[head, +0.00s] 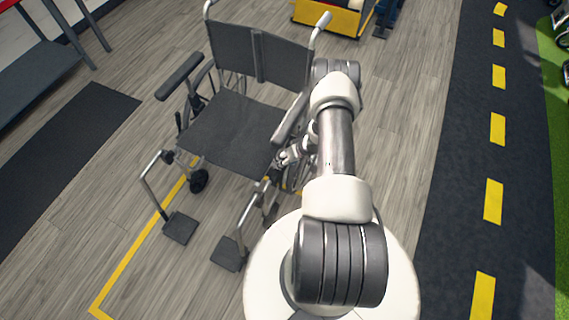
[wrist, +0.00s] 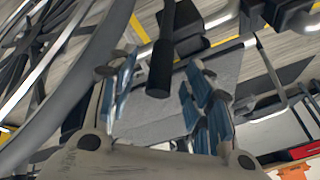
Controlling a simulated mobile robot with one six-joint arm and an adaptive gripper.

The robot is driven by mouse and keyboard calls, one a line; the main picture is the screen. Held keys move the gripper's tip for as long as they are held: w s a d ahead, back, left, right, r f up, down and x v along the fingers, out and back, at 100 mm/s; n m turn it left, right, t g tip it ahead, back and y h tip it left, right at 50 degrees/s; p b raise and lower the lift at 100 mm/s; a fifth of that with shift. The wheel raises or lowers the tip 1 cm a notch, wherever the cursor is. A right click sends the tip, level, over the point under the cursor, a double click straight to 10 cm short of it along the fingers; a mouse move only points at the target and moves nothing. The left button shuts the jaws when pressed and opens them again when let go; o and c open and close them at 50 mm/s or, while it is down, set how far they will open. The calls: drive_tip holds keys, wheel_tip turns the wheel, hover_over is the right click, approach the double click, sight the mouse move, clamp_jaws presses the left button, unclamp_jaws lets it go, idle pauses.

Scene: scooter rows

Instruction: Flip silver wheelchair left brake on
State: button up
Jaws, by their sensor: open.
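The silver wheelchair (head: 228,132) stands in the head view with its dark seat and footrests facing me. My gripper (head: 284,158) is at its side on the right of the picture, below the armrest and beside the front of the wheel. In the wrist view my gripper (wrist: 163,98) is open, with blue-padded fingers apart. A black-gripped lever (wrist: 161,62), which looks like the left brake, reaches down from the top edge and shows between the fingers. I cannot tell whether it touches either finger. In the head view my arm hides most of that wheel and the lever.
The right armrest in the picture (head: 291,117) is close above my gripper. A footrest (head: 229,254) extends forward near my base. A yellow-sided platform (head: 330,17) stands behind the chair. A dark bench (head: 36,75) is at the far left. Floor at the left front is clear.

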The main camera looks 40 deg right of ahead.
drive_tip(key=shift+x, duration=0.85)
clamp_jaws()
